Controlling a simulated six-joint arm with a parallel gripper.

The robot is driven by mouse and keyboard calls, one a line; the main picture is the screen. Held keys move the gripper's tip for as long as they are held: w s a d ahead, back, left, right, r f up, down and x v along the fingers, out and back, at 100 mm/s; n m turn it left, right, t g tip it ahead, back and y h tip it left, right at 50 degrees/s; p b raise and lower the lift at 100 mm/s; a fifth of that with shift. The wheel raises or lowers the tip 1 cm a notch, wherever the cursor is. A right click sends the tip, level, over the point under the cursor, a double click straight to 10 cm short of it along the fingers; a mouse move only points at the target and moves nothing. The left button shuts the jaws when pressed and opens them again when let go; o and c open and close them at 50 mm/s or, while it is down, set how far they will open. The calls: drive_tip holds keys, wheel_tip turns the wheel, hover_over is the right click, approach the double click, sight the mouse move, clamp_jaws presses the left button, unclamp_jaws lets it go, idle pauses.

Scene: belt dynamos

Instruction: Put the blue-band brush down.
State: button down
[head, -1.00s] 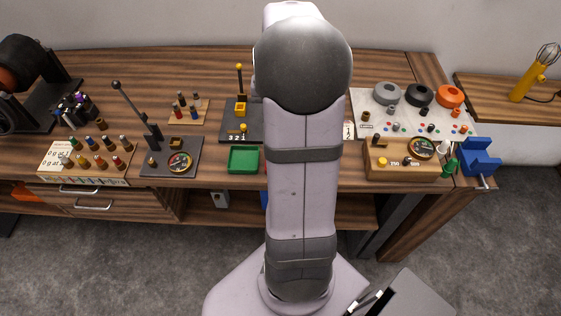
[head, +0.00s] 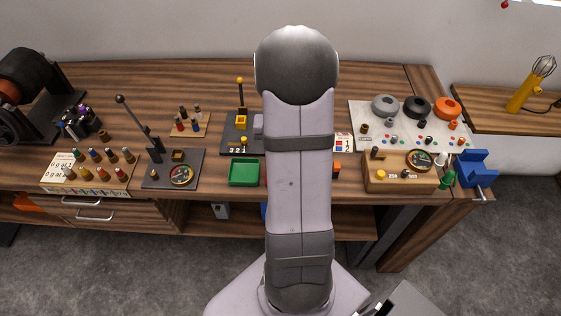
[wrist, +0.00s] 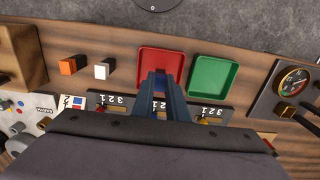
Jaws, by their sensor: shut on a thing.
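My gripper (wrist: 160,82) points toward the red tray (wrist: 148,66) in the wrist view, with its two dark fingers close together. It is shut on the blue-band brush (wrist: 159,105), of which only a small blue patch shows between the fingers. The fingertips overlap the near part of the red tray; I cannot tell their height above it. The green tray (wrist: 228,76) lies just right of the red one in the wrist view, and it also shows in the head view (head: 244,172). In the head view my arm hides the gripper, the brush and the red tray.
An orange-topped block (wrist: 72,65) and a white-topped block (wrist: 104,69) stand beside the red tray. Dark bases marked 3 2 1 (wrist: 212,110) lie close to the gripper. A gauge panel (wrist: 290,85) is beyond the green tray. The trays look empty where visible.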

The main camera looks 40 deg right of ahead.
drive_tip(key=shift+f, duration=1.45)
drive_tip(key=shift+f, duration=0.15)
drive_tip(key=c, duration=1.7)
unclamp_jaws()
drive_tip(key=shift+c, duration=0.2)
wheel_tip(320, 180, up, 12)
drive_tip(key=b, duration=0.1)
drive_tip(key=shift+r, duration=0.25)
